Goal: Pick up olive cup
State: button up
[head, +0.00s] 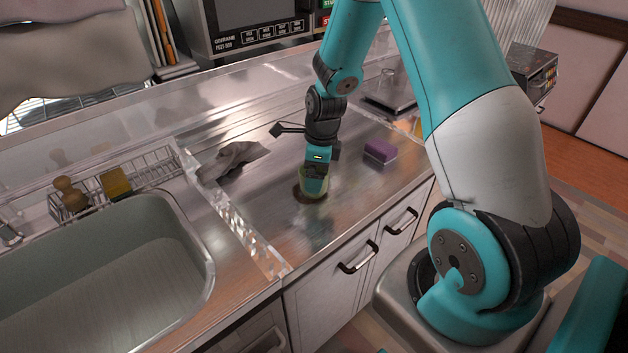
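The olive cup (303,185) stands upright on the steel counter (275,215), on a dark round patch that may be a coaster or a reflection. My gripper (315,188) is down at the cup, in front of its right part, and hides much of it. I cannot tell whether the fingers touch the cup, or whether they are open or shut.
A purple sponge (380,151) lies to the right of the cup, and a grey cloth (232,160) lies to the left. A clear raised edge (232,222) separates the counter from the sink (100,275). A microwave (255,22) stands behind. The counter in front of the cup is clear.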

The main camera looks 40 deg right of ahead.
notch_tip(320, 180, down, 2)
jog(key=shift+w+a, duration=0.1)
jog(key=shift+c, duration=0.2)
jog(key=c, duration=0.9)
jog(key=shift+r, duration=0.1)
